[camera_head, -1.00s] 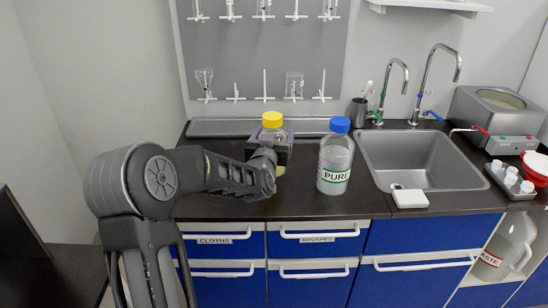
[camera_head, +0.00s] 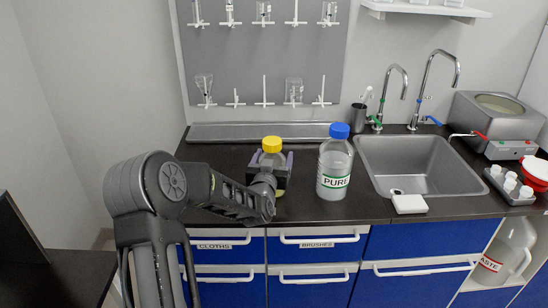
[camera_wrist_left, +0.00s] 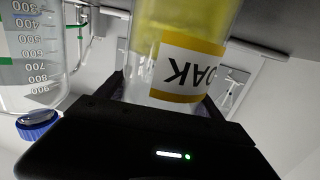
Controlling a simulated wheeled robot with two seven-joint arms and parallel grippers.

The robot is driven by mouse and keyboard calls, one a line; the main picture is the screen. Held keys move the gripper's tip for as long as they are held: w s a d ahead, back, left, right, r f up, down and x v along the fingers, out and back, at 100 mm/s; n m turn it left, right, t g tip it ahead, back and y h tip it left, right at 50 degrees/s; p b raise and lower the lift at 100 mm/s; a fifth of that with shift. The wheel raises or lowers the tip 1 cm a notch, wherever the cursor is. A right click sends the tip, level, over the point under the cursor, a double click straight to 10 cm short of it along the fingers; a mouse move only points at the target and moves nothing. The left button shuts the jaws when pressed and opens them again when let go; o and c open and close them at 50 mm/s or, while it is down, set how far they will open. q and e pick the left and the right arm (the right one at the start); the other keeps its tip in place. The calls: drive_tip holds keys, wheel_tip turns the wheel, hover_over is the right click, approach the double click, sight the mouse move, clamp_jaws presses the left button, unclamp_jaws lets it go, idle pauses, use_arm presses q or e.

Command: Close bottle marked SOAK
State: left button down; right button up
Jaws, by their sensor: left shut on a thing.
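The SOAK bottle has a yellow cap (camera_head: 271,145) on its top and stands upright near the front of the counter, left of the PURE bottle. Its yellow-edged label (camera_wrist_left: 190,72) shows upside down in the left wrist view, with yellow liquid beside it. My left gripper (camera_head: 270,165) comes from the left and is shut around the bottle's body below the cap. My arm hides part of the bottle, and I cannot tell whether its base touches the counter. My right gripper is not in view.
The PURE bottle (camera_head: 335,165) with a blue cap (camera_head: 339,130) stands close on the right. Beyond it are a sink (camera_head: 415,178), taps and a white block (camera_head: 408,204). A drying rack (camera_head: 265,60) hangs behind. The counter left of the gripper is clear.

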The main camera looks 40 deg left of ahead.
use_arm(q)
drive_tip(key=shift+r, duration=0.1)
drive_tip(key=shift+c, duration=0.2)
unclamp_jaws()
drive_tip(key=shift+f, duration=0.2)
drive_tip(key=shift+r, duration=0.1)
drive_tip(key=shift+s+d, duration=0.1)
drive_tip(key=shift+s, duration=0.05)
drive_tip(key=b+v, duration=0.2)
drive_tip(key=v, duration=0.9)
drive_tip(key=shift+s, duration=0.35)
drive_tip(key=shift+d, duration=0.15)
